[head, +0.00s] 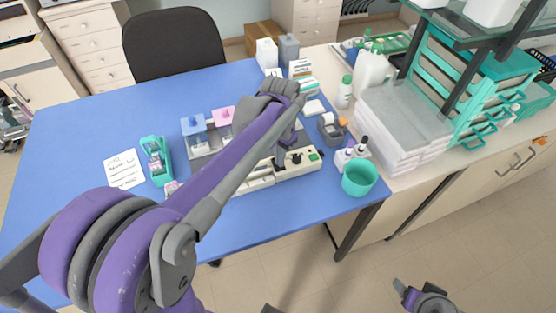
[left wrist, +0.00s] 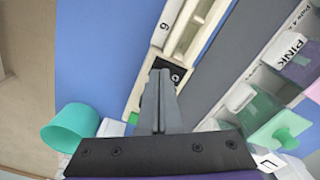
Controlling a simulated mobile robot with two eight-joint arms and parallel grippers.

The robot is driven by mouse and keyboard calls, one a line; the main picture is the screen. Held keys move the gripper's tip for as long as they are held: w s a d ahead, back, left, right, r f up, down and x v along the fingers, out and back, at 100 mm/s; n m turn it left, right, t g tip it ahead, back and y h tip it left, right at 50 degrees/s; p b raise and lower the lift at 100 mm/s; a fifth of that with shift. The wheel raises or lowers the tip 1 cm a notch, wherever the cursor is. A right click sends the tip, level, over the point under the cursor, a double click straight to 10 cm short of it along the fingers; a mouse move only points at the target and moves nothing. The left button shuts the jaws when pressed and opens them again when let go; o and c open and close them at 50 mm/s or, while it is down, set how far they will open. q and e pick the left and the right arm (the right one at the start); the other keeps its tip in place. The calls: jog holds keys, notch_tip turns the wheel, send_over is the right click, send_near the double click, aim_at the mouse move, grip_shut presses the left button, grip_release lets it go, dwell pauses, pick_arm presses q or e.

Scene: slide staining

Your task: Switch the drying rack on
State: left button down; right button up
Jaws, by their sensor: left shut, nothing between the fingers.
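The drying rack (head: 262,180) is a long cream unit on the blue table, partly hidden behind my left arm. Its right end carries a black knob (head: 297,158) and a green button (head: 314,156). In the left wrist view the rack (left wrist: 192,30) shows a slot marked 6 and a black panel with a round part (left wrist: 175,77). My left gripper (head: 279,156) is shut and empty, pointing down at the rack's control end. Its fingertips (left wrist: 161,72) overlap the black panel; whether they touch is unclear. Part of my right arm's end (head: 425,298) shows at lower right, jaws unclear.
Blue- and pink-marked staining jars (head: 194,130) stand behind the rack. A teal cup (head: 359,178) and small bottles stand to its right. The table's far left is clear.

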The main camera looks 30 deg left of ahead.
pick_arm(q)
notch_tip(320, 180, up, 6)
jog(key=p, duration=0.2)
jog(key=shift+p, duration=0.4)
pick_arm(e)
jog(key=r, duration=0.1)
jog(key=w+r, duration=0.1)
jog(key=r, duration=0.1)
jog(key=w+r, duration=0.1)
jog(key=shift+r, duration=0.25)
jog(key=shift+s, duration=0.1)
pick_arm(q)
jog(key=s+d+f+t, duration=0.1)
jog(key=s+d+t, duration=0.1)
jog(key=s, duration=0.2)
jog(key=s+d+f+n+t, duration=0.1)
jog(key=s+d+f+t, duration=0.1)
jog(key=s, duration=0.3)
jog(key=s+d+f+n+t, duration=0.1)
jog(key=s+d, duration=0.1)
jog(key=s, duration=0.2)
jog(key=shift+s+d+f+t, duration=0.25)
jog(key=shift+d+f+t, duration=0.1)
jog(key=shift+d+t, duration=0.05)
dwell(0.5)
